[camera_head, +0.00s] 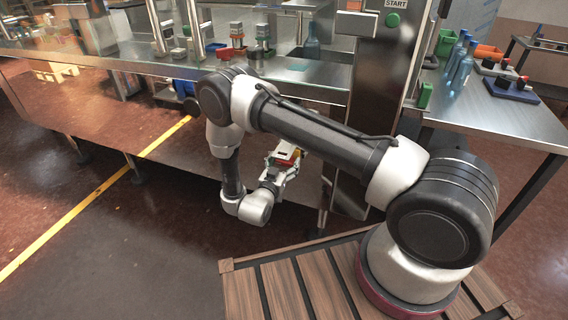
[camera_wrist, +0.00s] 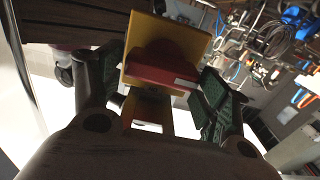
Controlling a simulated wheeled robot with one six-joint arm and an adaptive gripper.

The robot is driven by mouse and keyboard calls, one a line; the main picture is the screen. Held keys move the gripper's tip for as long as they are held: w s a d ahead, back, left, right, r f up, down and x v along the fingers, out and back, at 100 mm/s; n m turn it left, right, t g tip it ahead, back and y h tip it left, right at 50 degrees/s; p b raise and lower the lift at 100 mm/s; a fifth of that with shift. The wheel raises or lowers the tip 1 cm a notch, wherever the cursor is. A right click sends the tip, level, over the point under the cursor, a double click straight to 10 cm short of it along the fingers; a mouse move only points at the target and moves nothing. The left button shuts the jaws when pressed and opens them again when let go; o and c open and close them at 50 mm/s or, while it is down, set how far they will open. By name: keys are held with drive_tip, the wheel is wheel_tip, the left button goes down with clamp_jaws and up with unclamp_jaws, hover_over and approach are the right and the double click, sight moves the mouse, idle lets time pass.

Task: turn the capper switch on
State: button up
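The switch, a red block-like handle (camera_wrist: 163,65) on a yellow plate (camera_wrist: 134,59), fills the middle of the wrist view. It also shows small in the head view as a red and yellow patch (camera_head: 289,154) low beside the machine's post. My gripper (camera_head: 284,161) is at the switch. In the wrist view my gripper's (camera_wrist: 160,85) two fingers, with dark green pads, stand wide apart, one on each side of the red handle. Whether the pads touch it cannot be told. The fingertips and the back of the switch are partly hidden.
A steel post (camera_head: 378,75) with a green button (camera_head: 392,19) under a START label rises above the gripper. The steel counter (camera_head: 300,72) runs behind my arm. A side table (camera_head: 500,108) at right holds blue bottles (camera_head: 461,68). Red floor is open at left.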

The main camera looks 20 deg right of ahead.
drive_tip(key=c, duration=0.5)
drive_tip(key=shift+s+d+m, duration=0.1)
drive_tip(key=shift+d+m, duration=0.05)
drive_tip(key=shift+m, duration=2.15)
drive_tip(key=o, duration=1)
drive_tip(key=shift+o, duration=0.2)
drive_tip(key=shift+s, duration=0.1)
drive_tip(key=v, duration=1.2)
